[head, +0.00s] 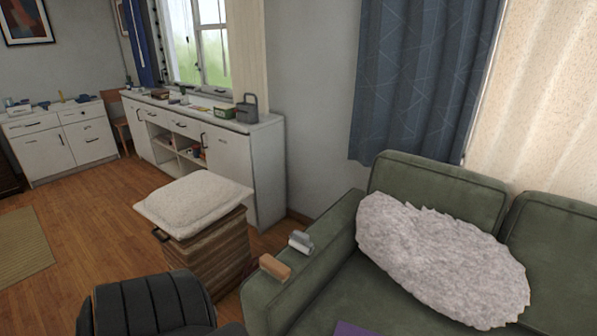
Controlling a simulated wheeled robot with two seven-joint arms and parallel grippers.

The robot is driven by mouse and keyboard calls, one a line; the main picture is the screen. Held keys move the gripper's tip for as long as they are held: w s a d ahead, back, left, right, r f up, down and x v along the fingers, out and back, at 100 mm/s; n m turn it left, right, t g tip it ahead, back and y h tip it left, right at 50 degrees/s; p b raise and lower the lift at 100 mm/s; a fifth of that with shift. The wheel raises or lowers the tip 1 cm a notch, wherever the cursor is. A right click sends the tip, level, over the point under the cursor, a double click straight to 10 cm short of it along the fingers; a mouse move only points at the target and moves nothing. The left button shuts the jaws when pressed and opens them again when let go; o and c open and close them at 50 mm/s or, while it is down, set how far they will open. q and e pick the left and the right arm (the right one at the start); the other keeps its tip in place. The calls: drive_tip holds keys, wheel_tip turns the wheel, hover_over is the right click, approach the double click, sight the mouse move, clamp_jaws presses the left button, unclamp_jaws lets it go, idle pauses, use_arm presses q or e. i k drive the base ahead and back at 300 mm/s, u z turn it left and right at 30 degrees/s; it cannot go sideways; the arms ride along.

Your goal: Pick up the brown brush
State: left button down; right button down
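A small brown block-shaped object (275,267), which looks like the brown brush, lies on the flat top of the green sofa's left armrest (330,232). Its bristles cannot be made out. A grey and white object (300,241) lies just behind it on the same armrest, close to it. Neither of my grippers is in view.
A fluffy white cushion (440,262) lies on the green sofa, with a purple item (358,329) at the bottom edge. A wicker stool (208,258) with a pale cushion stands left of the armrest. A black ribbed seat (150,306) is at lower left. White cabinets (228,160) line the wall.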

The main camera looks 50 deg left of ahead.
sight(278, 270)
drive_tip(key=u, duration=3.4)
drive_tip(key=i, duration=0.6)
